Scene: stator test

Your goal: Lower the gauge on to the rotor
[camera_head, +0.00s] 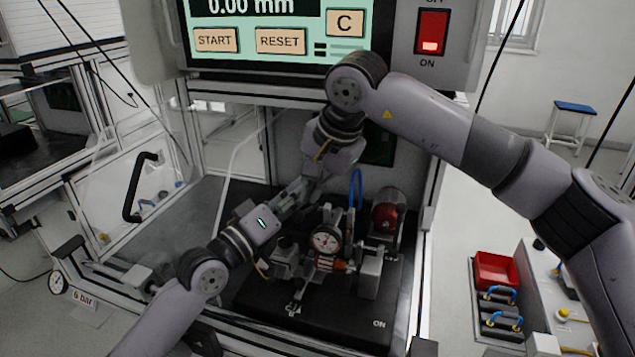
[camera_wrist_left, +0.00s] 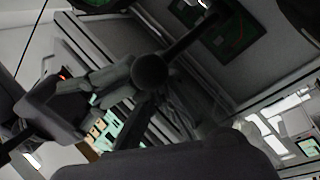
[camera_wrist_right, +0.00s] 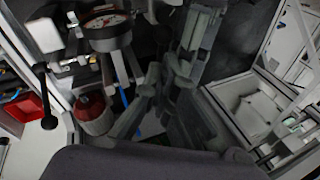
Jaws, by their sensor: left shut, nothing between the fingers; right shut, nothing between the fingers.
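The gauge (camera_head: 325,239) has a round white dial and sits on the fixture in the test bay. Its dial also shows at the top left of the right wrist view (camera_wrist_right: 107,22). An orange-copper part (camera_head: 336,265), possibly the rotor, is just below the dial; I cannot tell whether they touch. My right gripper (camera_head: 303,193) comes down from above, shut and empty, to the left of and behind the gauge. My left gripper (camera_head: 287,207) reaches up from the lower left, shut and empty, close to the right one. Their tips overlap in view; contact is unclear.
A red cylinder (camera_head: 385,216) stands on the fixture right of the gauge. The black base plate (camera_head: 325,310) has bare room in front. The screen (camera_head: 270,42) reads 0.00 mm above the bay. An open clear door (camera_head: 125,195) is left; a red bin (camera_head: 494,270) is right.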

